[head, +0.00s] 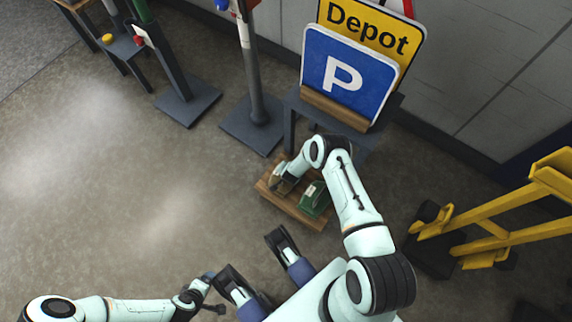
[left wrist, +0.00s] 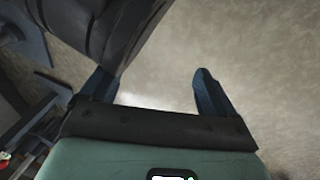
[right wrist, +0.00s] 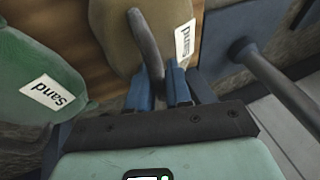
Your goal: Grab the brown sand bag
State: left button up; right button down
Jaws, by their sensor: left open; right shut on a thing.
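The brown sand bag (head: 277,184) lies on a wooden pallet (head: 293,209), with my right gripper over it. In the right wrist view the brown sand bag (right wrist: 125,25) has a grey strap handle and a white label reading "Sand". My right gripper (right wrist: 160,84) is shut on that handle; the fingertips sit on either side of it. A green sand bag (head: 314,199) lies beside it on the same pallet; it also shows in the right wrist view (right wrist: 35,70). My left gripper (left wrist: 152,84) is open and empty above the floor, away from the pallet.
A grey stand behind the pallet holds a blue P sign (head: 335,80) and a yellow Depot sign (head: 370,30). A yellow barrier (head: 500,225) stands at right. A post on a dark base (head: 255,125) stands behind left.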

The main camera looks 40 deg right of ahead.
jog(key=shift+r, duration=0.25)
